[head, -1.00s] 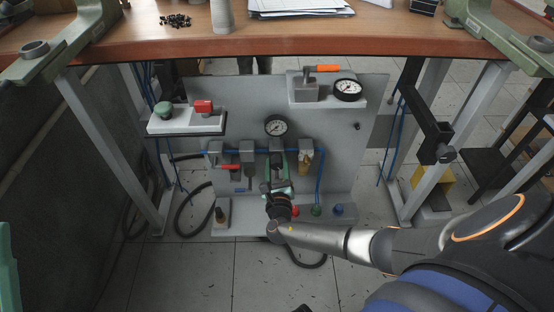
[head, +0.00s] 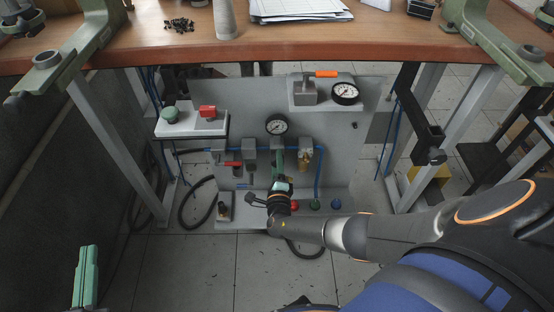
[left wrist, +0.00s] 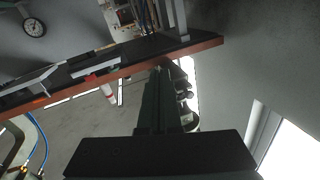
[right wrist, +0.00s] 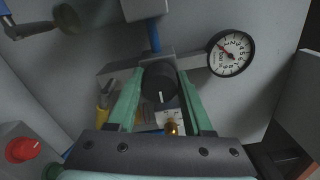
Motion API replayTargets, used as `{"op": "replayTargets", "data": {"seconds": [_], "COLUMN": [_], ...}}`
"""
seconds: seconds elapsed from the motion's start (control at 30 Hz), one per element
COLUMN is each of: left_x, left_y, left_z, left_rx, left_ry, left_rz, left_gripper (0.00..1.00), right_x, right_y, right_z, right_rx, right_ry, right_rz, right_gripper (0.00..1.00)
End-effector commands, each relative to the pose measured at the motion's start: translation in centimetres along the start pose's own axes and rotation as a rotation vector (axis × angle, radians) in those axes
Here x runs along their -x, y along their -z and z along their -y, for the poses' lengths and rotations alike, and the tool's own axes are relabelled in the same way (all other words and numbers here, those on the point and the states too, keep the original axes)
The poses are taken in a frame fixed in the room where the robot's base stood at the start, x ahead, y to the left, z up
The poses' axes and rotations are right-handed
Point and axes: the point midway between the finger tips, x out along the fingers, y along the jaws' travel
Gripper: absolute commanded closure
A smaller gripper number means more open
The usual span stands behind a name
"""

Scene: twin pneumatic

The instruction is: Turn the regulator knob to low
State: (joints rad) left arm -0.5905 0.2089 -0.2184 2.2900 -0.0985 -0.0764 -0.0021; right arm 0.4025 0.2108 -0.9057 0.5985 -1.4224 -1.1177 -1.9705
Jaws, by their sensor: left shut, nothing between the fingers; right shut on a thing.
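The regulator (head: 277,146) is on the grey panel below a round gauge (head: 276,125) in the head view. In the right wrist view its black knob (right wrist: 159,82) lies between the green fingers of my right gripper (right wrist: 160,90), which is shut on it. The knob's white mark (right wrist: 160,97) faces the lower edge of the picture, above a small pale label. The gauge (right wrist: 231,54) shows its needle toward the upper left. In the head view my right gripper (head: 278,165) covers part of the regulator. My left gripper (head: 88,255) is shut and empty, far left of the panel.
A bench (head: 200,50) overhangs the panel. A white box (head: 190,123) with green and red buttons stands left. An orange-handled valve (head: 305,90) and another gauge (head: 346,93) sit upper right. A red-handled valve (head: 229,165) and blue hoses are near the regulator. Floor at left is clear.

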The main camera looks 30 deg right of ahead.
Motion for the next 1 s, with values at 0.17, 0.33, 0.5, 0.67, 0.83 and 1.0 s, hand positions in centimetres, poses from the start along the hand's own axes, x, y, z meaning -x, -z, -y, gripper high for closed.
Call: {"op": "replayTargets", "data": {"seconds": [0.17,0.33,0.5,0.67,0.83,1.0], "left_x": [0.4,0.8,1.3,1.7,2.0,2.1], "left_y": [-2.6,-4.7,-6.3,-7.4,-8.2,-8.4], "left_z": [-0.4,-0.8,-1.1,-1.3,-1.5,-1.5], "left_rx": [0.033,0.056,0.075,0.088,0.096,0.099], "left_ry": [-0.004,-0.008,-0.011,-0.014,-0.016,-0.016], "left_rz": [0.11,0.194,0.257,0.303,0.335,0.345], "left_gripper": [1.0,1.0,1.0,1.0,1.0,1.0], "right_x": [-0.2,-0.2,-0.2,-0.3,-0.2,-0.3], "right_y": [-0.1,-0.2,-0.2,-0.2,-0.1,-0.1], "right_z": [0.3,0.2,0.2,0.2,0.1,0.1], "right_rx": [0.167,0.327,0.489,0.641,0.803,0.952], "right_ry": [0.004,0.005,0.005,0.006,0.006,0.005], "right_rz": [0.0,0.0,0.0,0.0,0.0,-0.001], "right_gripper": [1.0,1.0,1.0,1.0,1.0,1.0]}}
